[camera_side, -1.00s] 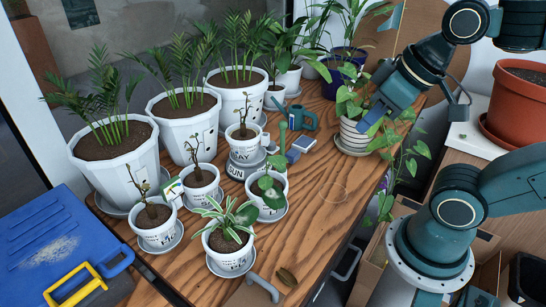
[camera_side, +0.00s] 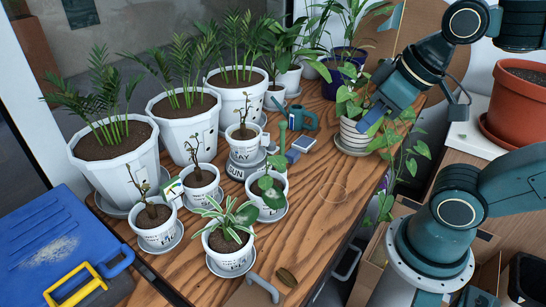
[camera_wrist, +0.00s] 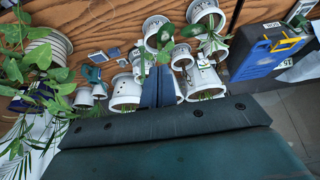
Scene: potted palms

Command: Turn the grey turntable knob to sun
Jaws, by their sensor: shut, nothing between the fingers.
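The grey turntable (camera_side: 238,173) stands mid-table with "SUN" lettered on its front, under a white pot (camera_side: 245,150) holding a thin seedling. A small grey part at its right side (camera_side: 272,149) looks like the knob, but it is too small to read its setting. My gripper (camera_side: 367,126) is shut and empty, to the right of the turntable, above the table by the striped pot. In the wrist view my gripper's fingers (camera_wrist: 158,72) are together, pointing towards the pots. The knob cannot be made out clearly there.
Several small potted plants on saucers crowd the front, including a spider plant (camera_side: 229,238). Large palms (camera_side: 117,165) stand behind. A striped pot (camera_side: 355,137) with trailing leaves is close to my gripper. A blue watering can (camera_side: 304,119) stands behind. Bare wood (camera_side: 325,190) lies right of the turntable.

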